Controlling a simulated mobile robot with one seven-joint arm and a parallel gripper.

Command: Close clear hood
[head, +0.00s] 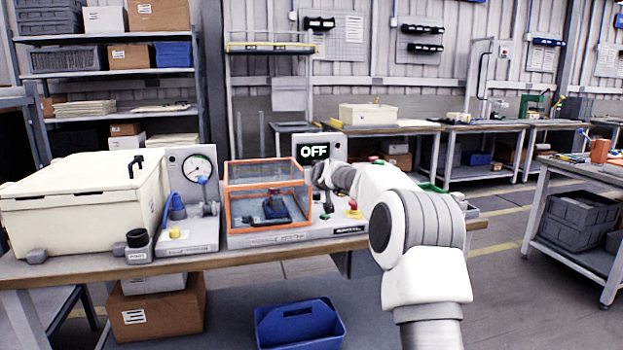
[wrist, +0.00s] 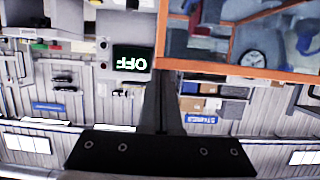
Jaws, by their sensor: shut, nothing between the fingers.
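The clear hood (head: 267,173) is a see-through box with orange edges on a grey bench unit, left of my gripper in the head view. A dark screwdriver fixture (head: 275,208) shows through its front. The hood appears low over the fixture; I cannot tell whether its lower edge touches the base. Its orange frame (wrist: 240,70) fills the upper right of the upside-down wrist view. My gripper (wrist: 161,88) is shut and empty, beside the frame. Contact cannot be told. In the head view, my arm partly hides the area right of the hood.
A display reading OFF (head: 314,152) stands behind my gripper. A pressure gauge unit (head: 190,200) and a cream box (head: 85,195) stand left on the workbench (head: 200,256). A blue bin (head: 299,325) sits below.

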